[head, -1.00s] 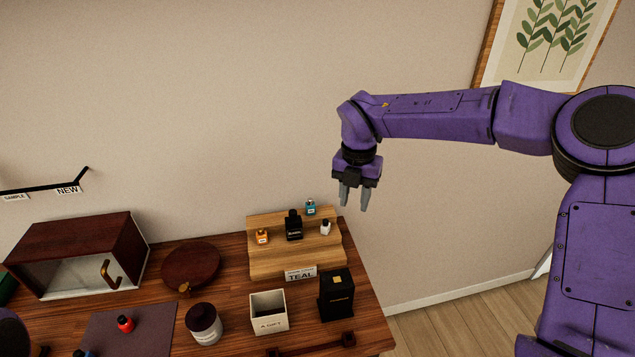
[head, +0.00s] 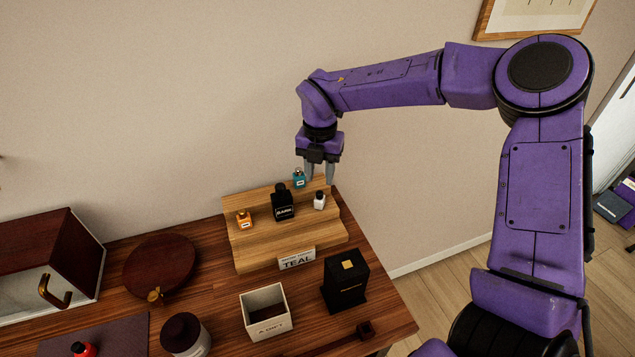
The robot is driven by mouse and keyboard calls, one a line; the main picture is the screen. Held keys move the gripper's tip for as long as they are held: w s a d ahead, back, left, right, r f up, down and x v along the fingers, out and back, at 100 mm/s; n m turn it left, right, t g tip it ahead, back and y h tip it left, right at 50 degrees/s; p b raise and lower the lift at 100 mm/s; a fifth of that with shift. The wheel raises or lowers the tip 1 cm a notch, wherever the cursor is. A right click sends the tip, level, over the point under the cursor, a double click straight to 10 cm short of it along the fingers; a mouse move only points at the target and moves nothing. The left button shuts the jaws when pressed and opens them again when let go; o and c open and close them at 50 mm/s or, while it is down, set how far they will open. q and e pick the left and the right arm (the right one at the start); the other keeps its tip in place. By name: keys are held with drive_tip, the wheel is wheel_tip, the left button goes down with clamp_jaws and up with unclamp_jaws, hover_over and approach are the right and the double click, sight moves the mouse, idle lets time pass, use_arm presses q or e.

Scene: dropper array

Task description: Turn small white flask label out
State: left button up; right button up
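The small white flask (head: 320,200) stands upright at the right end of the stepped wooden stand (head: 246,243). It has a dark cap, and I cannot make out a label on it. My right gripper (head: 318,181) points down just above and behind the white flask, with its two grey fingers apart and nothing visible between them. One finger is close to the teal bottle (head: 299,180) in the picture; I cannot tell whether they touch. My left gripper is not in view.
A black bottle (head: 283,207) and an orange bottle (head: 244,219) share the stand. A TEAL sign (head: 297,260) stands at its front. A black box (head: 345,283), an open cream box (head: 265,312) and a round wooden lid (head: 160,267) are nearby.

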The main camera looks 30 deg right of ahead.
sight(320, 192)
wheel_tip(320, 192, down, 7)
drive_tip(key=shift+f+p, duration=0.1)
drive_tip(key=shift+p, duration=0.5)
clamp_jaws()
drive_tip(key=m+b, duration=0.4)
drive_tip(key=f+m+b, duration=0.1)
drive_tip(key=m+b, duration=0.2)
drive_tip(key=b, duration=0.1)
drive_tip(key=shift+f+m, duration=0.1)
drive_tip(key=shift+m, duration=0.3)
drive_tip(key=shift+m+b, duration=0.9)
drive_tip(key=shift+b, duration=0.2)
drive_tip(key=shift+r+m, duration=0.4)
drive_tip(key=shift+r, duration=0.15)
drive_tip(key=shift+r+p, duration=0.15)
drive_tip(key=shift+p, duration=0.25)
drive_tip(key=shift+o, duration=1.5)
unclamp_jaws()
drive_tip(key=shift+s, duration=0.1)
drive_tip(key=shift+r, duration=0.1)
